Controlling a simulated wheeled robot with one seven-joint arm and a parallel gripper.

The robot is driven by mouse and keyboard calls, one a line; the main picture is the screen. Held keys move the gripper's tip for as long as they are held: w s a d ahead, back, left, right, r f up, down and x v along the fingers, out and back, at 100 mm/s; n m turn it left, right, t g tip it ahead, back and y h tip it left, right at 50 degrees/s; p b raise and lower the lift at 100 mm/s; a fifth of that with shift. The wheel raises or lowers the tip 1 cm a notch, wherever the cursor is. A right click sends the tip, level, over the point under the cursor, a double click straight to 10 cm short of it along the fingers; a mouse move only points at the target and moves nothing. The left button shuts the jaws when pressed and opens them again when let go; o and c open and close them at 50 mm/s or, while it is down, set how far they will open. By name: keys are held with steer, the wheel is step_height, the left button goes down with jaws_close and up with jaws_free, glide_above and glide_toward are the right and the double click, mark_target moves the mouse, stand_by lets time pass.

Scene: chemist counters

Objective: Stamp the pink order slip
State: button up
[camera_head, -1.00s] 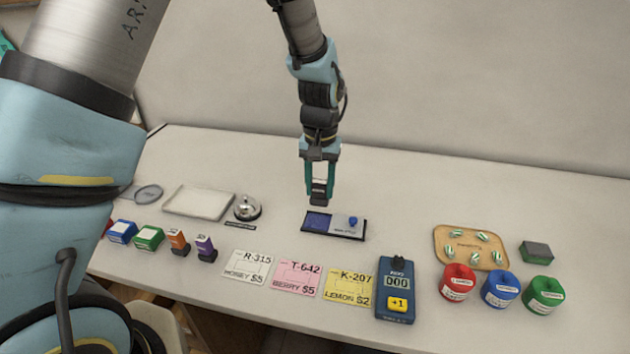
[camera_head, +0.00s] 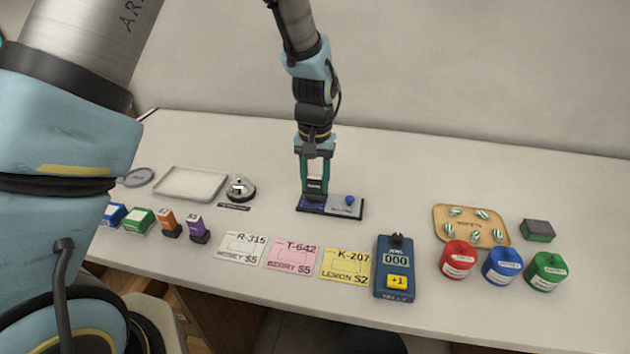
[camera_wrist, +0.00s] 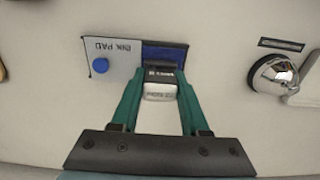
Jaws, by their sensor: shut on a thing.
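The pink order slip (camera_head: 291,256), marked T-642 BERRY $5, lies flat on the counter between a white slip and a yellow slip. My gripper (camera_head: 315,184) is over the ink pad, behind the slips. It is shut on a stamp (camera_wrist: 160,89) with a dark base and a pale label. The stamp is down at the blue ink half of the ink pad (camera_head: 343,210) and appears to touch it. The ink pad also shows in the wrist view (camera_wrist: 109,56), with its white half and blue knob uncovered.
White slip (camera_head: 241,246) and yellow slip (camera_head: 345,264) flank the pink one. A blue counter device (camera_head: 395,266) stands right of them. Orange (camera_head: 168,222) and purple (camera_head: 198,230) stamps stand left. A bell (camera_head: 240,188) and white tray (camera_head: 190,184) are behind. Red, blue and green jars stand right.

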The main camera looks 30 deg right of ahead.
steer(key=shift+f+b, duration=0.3)
steer(key=shift+f, duration=0.25)
stand_by(1.5)
steer(key=shift+r, duration=0.1)
steer(key=shift+r+p, duration=2.6)
steer(key=shift+r, duration=0.9)
